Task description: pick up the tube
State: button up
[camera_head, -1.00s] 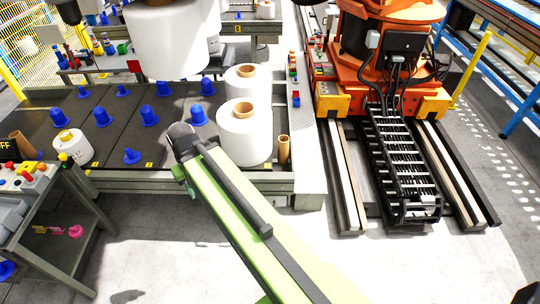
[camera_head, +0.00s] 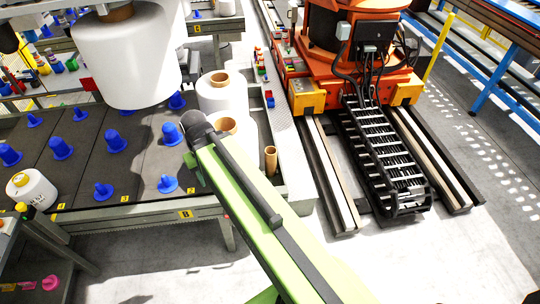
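A small brown cardboard tube (camera_head: 270,160) stands upright near the right edge of the bobbin table (camera_head: 135,210), just right of my arm. Its open top faces up. My green arm with its dark rounded joint reaches up from the bottom of the view over the table's right part. My gripper is not visible; the arm's far end is hidden behind the joint. Nothing visible touches the tube.
White yarn bobbins (camera_head: 222,97) stand behind the arm and beside the tube, one partly covered by it. A large white bobbin (camera_head: 127,60) hangs at upper left. Several blue cones (camera_head: 116,141) stand on the table. An orange machine (camera_head: 355,60) on rails is right.

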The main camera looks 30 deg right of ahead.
aim_at(271, 151)
jog(key=u, duration=0.3)
jog(key=i, duration=1)
jog(key=u, duration=0.1)
